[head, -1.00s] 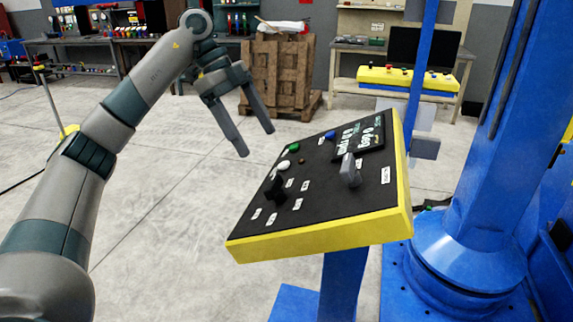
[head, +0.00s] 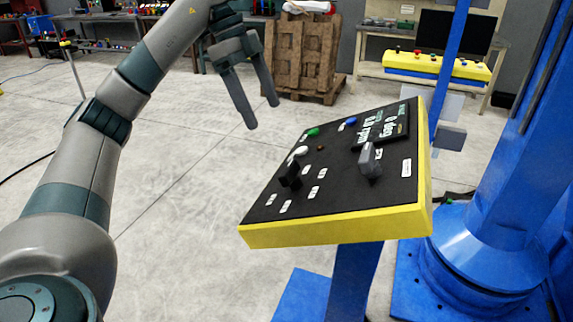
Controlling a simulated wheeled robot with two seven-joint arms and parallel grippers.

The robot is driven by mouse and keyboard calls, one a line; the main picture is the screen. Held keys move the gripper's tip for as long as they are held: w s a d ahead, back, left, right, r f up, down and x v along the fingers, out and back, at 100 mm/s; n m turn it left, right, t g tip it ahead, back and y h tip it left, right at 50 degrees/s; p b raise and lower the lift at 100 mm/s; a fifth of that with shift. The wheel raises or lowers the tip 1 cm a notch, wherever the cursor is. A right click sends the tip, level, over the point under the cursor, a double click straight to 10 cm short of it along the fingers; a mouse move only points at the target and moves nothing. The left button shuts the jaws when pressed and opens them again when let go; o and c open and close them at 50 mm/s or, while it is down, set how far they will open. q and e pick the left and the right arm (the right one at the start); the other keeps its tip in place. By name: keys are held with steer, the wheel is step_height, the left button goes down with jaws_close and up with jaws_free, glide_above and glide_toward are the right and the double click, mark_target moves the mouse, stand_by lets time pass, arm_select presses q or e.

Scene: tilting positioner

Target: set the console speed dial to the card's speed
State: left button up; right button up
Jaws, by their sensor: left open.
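The console (head: 335,232) is a tilted black panel with a yellow rim on a blue post. A grey knob (head: 370,160) stands on its right part, below the display (head: 382,128), which reads 0 deg and 0.0 rpm. A black knob (head: 289,174) stands on its left part, with several small white labels beside it. I cannot tell from their blurred text which knob is the speed dial. My left gripper (head: 264,115) is open and empty, above and left of the console, apart from it. My right gripper and the card are not in view.
Green (head: 313,132), white (head: 301,151) and blue (head: 351,121) buttons sit on the panel's upper left. A large blue machine column (head: 500,170) stands close on the right. Wooden pallets (head: 303,50) and a bench with a yellow box (head: 437,66) are behind. The floor left of the console is clear.

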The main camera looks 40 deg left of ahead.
arm_select(q)
glide_toward(287, 168)
steer(key=p+x, duration=0.2)
steer(key=x, duration=0.7)
steer(key=shift+d, duration=0.1)
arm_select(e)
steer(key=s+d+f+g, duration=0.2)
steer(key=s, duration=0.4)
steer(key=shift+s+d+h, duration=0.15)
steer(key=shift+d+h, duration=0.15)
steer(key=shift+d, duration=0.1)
arm_select(q)
steer(key=c, duration=1.1)
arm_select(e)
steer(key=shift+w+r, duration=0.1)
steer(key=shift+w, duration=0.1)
